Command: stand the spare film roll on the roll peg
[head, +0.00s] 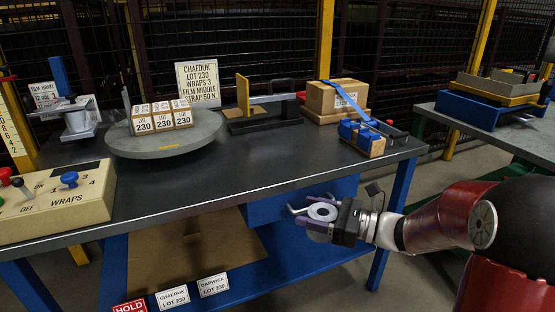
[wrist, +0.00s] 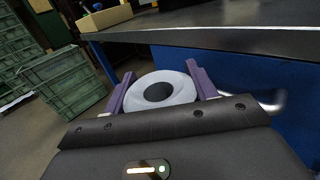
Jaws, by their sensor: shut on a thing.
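The spare film roll (head: 322,212) is a short white ring with an open centre. My gripper (head: 318,209) is shut on it, with a purple finger on each side, in front of the table's front edge and lower than its top. In the wrist view the roll (wrist: 162,90) sits between the two purple fingers (wrist: 160,88), its dark hole facing the camera. I cannot pick out the roll peg for certain. A grey stand with a pale cylinder (head: 78,118) is at the table's far left, beside a film gauge sign (head: 45,95).
The dark table (head: 250,170) bears a round turntable (head: 150,146) with several small boxes, a control box (head: 60,200), a strapped carton (head: 335,97) and a blue-topped block (head: 362,137). A blue drawer (head: 275,205) with a metal handle (wrist: 270,101) is close to my gripper. The table's front middle is clear.

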